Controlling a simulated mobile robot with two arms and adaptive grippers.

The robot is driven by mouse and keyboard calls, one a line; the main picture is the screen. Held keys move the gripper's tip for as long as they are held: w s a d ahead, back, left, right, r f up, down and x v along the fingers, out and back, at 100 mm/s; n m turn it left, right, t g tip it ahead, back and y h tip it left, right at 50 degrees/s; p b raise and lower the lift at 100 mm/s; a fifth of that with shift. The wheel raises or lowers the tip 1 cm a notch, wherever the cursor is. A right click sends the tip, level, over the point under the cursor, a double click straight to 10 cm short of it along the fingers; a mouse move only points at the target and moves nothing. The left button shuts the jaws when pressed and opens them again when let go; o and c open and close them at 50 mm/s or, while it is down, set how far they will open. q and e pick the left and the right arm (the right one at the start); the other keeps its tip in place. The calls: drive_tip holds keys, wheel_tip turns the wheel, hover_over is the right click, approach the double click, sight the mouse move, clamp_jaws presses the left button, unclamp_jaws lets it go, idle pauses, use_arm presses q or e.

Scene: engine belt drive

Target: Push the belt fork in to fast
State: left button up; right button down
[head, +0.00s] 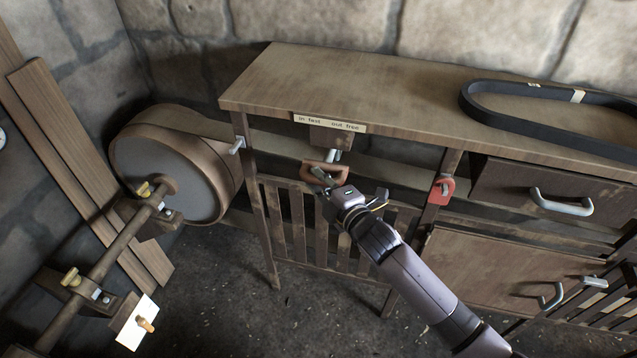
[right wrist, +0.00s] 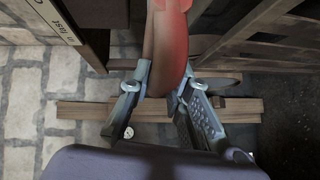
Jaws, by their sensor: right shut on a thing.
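The belt fork's reddish-brown handle (head: 312,174) is under the bench's front edge, at the end of a short pale rod (head: 333,156) that comes from a wooden block. A label above it (head: 329,123) reads "in fast" on the left and "out free" on the right. My right gripper (head: 326,186) is shut on the handle. In the right wrist view the handle (right wrist: 168,45) runs between both fingers (right wrist: 162,90), and the label's "in fast" end (right wrist: 58,20) shows at upper left. The rest of the fork is hidden. My left gripper is out of view.
A large wheel (head: 165,170) with a flat belt (head: 390,170) running behind the bench frame stands left. A red bracket (head: 441,190) is on the leg to the right. A loose black belt (head: 490,119) lies on the bench top (head: 370,95). Slats (head: 297,215) stand below.

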drive_tip(key=c, duration=1.5)
unclamp_jaws()
drive_tip(key=shift+w, duration=0.25)
drive_tip(key=shift+o, duration=0.2)
drive_tip(key=shift+s+d, duration=0.1)
drive_tip(key=shift+s, duration=0.1)
drive_tip(key=shift+s+d, duration=0.2)
drive_tip(key=shift+s, duration=0.1)
drive_tip(key=v, duration=1.1)
